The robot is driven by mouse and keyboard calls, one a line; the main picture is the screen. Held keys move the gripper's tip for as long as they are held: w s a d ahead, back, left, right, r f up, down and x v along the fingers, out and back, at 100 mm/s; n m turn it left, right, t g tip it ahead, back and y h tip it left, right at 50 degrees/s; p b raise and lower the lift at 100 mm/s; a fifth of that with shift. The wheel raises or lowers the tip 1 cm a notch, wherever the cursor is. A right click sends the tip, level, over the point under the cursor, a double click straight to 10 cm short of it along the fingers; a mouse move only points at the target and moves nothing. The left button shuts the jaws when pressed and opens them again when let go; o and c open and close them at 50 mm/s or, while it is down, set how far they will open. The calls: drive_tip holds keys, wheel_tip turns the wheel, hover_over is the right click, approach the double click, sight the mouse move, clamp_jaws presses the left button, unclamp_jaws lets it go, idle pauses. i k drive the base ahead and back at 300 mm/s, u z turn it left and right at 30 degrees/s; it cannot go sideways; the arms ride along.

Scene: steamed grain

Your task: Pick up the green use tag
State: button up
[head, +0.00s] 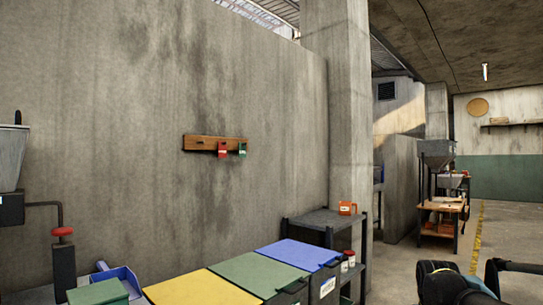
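The green tag (242,150) hangs on a wooden rail (200,142) fixed to the concrete wall, near the rail's right end. A red tag (222,150) hangs just left of it on the same rail. Black parts at the bottom right look like my arm and gripper (492,280). They are far to the right of the rail and lower in the picture, apart from the tags. The picture cuts them off, and I cannot tell whether the gripper is open or shut.
Bins with yellow (205,289), green (259,272) and blue (297,255) lids stand below the rail. A dark shelf (325,219) holds an orange jug (347,208). A hopper machine (12,155) is at the left. Open floor (510,235) lies at the right.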

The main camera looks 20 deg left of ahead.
sight(242, 150)
drive_tip(key=u, duration=0.1)
drive_tip(key=i, duration=1.05)
drive_tip(key=u, duration=0.3)
